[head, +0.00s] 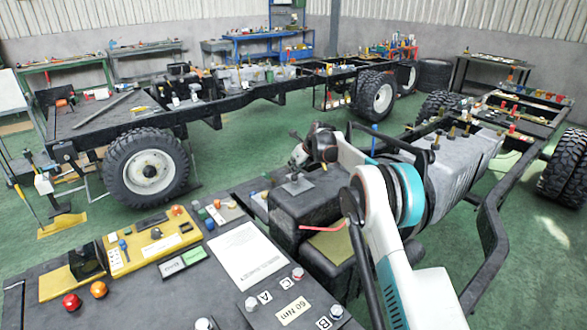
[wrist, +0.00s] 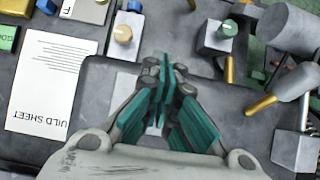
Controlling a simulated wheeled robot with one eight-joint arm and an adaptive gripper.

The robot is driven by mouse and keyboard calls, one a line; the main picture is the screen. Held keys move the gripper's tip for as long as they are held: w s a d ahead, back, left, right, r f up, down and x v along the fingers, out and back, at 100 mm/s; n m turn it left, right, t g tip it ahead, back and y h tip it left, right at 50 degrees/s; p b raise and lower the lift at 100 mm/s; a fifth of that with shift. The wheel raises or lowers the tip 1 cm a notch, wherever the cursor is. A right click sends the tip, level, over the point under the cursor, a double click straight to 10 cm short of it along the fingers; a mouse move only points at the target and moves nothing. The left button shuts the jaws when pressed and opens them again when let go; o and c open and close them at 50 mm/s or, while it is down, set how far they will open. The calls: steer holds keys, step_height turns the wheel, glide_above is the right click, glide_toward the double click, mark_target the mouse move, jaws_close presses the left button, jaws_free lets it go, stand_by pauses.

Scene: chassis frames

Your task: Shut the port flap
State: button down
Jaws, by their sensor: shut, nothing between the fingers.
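A dark plate (head: 88,262) stands raised on a yellow panel (head: 58,285) at the left of the dark bench in the head view. It looks like the port flap, standing open, but I cannot be sure. It does not show clearly in the wrist view. My gripper (wrist: 165,98) has teal fingers, which are together and empty over a dark surface in the wrist view. In the head view the end of my arm is well to the right of the yellow panel and farther back, above a black box (head: 310,200).
A white build sheet (head: 248,255) lies on the bench between the panel and my arm; it also shows in the wrist view (wrist: 50,85). Red and orange buttons (head: 85,294), knobs and labels stand on the bench. Truck chassis frames (head: 215,108) with wheels fill the floor behind.

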steer(key=s+d+r+n+h, duration=0.1)
steer(key=s+d+r+n, duration=0.25)
steer(key=s+r, duration=0.6)
steer(key=s+d+r+n, duration=0.2)
steer(key=s+r+n, duration=0.2)
steer(key=s+r, duration=0.5)
steer(key=s+d+r+n+h+b, duration=0.1)
steer(key=s+r+n, duration=0.2)
steer(key=s, duration=0.4)
steer(key=s+d+r+n+b, duration=0.1)
steer(key=s+r+n, duration=0.25)
steer(key=s, duration=0.45)
steer(key=s+d+f+n, duration=0.1)
steer(key=s+f+n, duration=0.3)
steer(key=s, duration=0.6)
steer(key=s+d+f+n+h, duration=0.1)
steer(key=s+f+n, duration=0.3)
steer(key=s, duration=0.6)
steer(key=s+d+f+n+t+h+b, duration=0.1)
steer(key=s+d+f+n, duration=0.1)
steer(key=s+f+n, duration=0.2)
steer(key=s+n, duration=0.3)
steer(key=s, duration=0.4)
steer(key=shift+d, duration=0.1)
